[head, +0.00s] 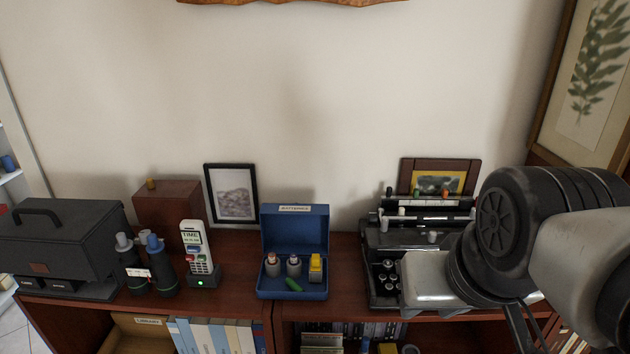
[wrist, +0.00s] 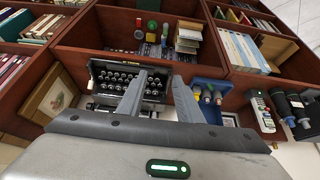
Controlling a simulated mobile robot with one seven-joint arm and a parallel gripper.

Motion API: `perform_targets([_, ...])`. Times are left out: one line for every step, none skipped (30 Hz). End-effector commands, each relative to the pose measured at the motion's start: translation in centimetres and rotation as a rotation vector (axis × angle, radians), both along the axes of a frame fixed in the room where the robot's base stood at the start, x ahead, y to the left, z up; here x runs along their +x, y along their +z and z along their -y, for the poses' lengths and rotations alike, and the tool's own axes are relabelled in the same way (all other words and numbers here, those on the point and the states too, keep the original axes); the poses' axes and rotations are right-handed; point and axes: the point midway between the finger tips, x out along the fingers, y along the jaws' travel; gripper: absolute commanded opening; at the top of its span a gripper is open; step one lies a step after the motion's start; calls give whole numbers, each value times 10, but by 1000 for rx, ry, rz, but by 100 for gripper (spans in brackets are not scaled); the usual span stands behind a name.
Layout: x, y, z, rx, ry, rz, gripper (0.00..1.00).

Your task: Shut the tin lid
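The blue tin (head: 264,290) stands on the brown cabinet top with its lid (head: 295,234) raised upright at the back. The lid has a white label that seems to read "BATTERIES". Inside are two grey upright batteries, a yellow block and a green battery lying at the front. In the wrist view the tin (wrist: 226,88) is partly hidden behind a finger. My gripper (wrist: 159,76) is open and empty, its two fingers apart over the typewriter, to one side of the tin. In the head view my arm is at the right, and the gripper is mostly out of sight.
A typewriter (head: 385,288) stands right of the tin, with a small framed picture behind. Left of the tin are a cordless phone (head: 197,250), binoculars (head: 160,266) and a black case (head: 60,240). A framed drawing (head: 232,195) leans on the wall. Space above the tin is free.

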Motion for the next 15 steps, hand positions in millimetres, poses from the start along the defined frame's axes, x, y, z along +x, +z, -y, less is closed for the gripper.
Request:
perform_targets([1,1,0,0,0,0,24])
perform_targets([2,2,0,-1,0,-1,18])
perform_targets([6,6,-1,-3,1,-3,12])
perform_targets([11,10,-2,-5,2,-7,7])
perform_targets([17,15,-3,-9,3,-11,2])
perform_targets([27,24,-5,-14,6,-19,0])
perform_targets([37,31,-7,-19,7,-25,0])
perform_targets([49,39,-10,-23,9,-32,0])
perform_targets([67,50,-14,-32,13,-43,0])
perform_targets([82,58,-19,-35,14,-52,0])
perform_targets([97,66,-24,-40,17,-60,0])
perform_targets([117,74,-31,-45,20,-72,0])
perform_targets([133,80,-37,-48,23,-79,0])
perform_targets([148,84,-43,-49,25,-87,0])
perform_targets([169,89,-52,-51,28,-97,0])
